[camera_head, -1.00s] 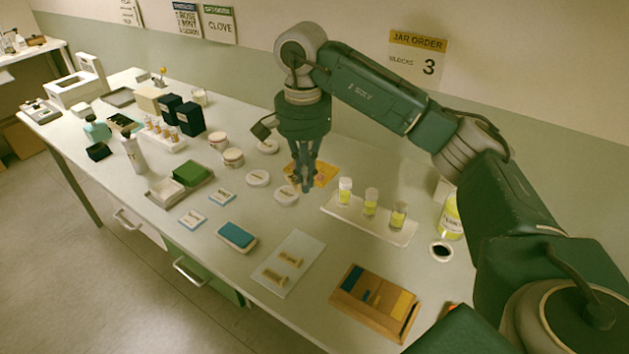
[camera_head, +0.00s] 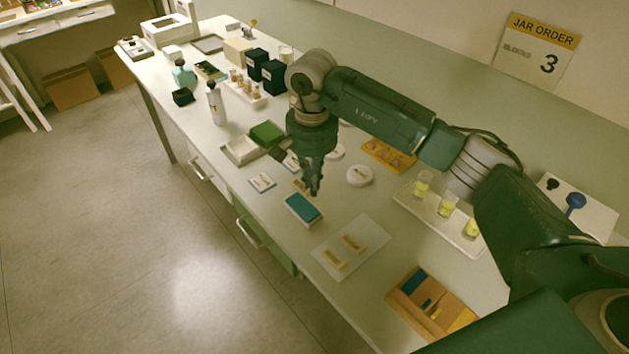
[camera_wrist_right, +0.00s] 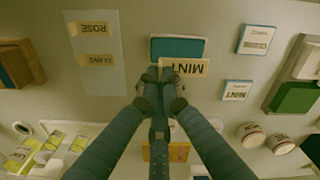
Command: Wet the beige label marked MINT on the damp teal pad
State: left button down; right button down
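The teal pad (camera_head: 302,208) lies in a pale holder near the table's front edge; it also shows in the right wrist view (camera_wrist_right: 168,48). My right gripper (camera_head: 315,191) points down just beside and above it. In the wrist view the gripper (camera_wrist_right: 160,74) is shut on one end of the beige label marked MINT (camera_wrist_right: 188,68). The label overlaps the pad's near edge in that view; whether it touches the pad I cannot tell. The label (camera_head: 300,185) is partly hidden by the fingers in the head view. My left gripper is out of view.
A pale sheet (camera_head: 373,230) with beige ROSE (camera_wrist_right: 95,28) and CLOVE (camera_wrist_right: 95,60) labels lies beside the pad. A wooden box (camera_head: 463,318), a tray of yellow vials (camera_head: 408,198), a white round lid (camera_head: 360,175) and a green block (camera_head: 267,134) stand around.

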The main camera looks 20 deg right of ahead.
aim_at(313, 212)
jog(key=shift+f+b, duration=0.15)
jog(key=shift+b, duration=0.2)
notch_tip(313, 212, down, 4)
jog(key=b, duration=0.3)
jog(key=shift+f+b, duration=1.05)
jog(key=shift+b, duration=0.15)
jog(key=shift+f+b, duration=0.4)
jog(key=shift+b, duration=0.15)
dwell(1.3)
jog(key=shift+r+p, duration=1.7)
jog(key=shift+r, duration=1.85)
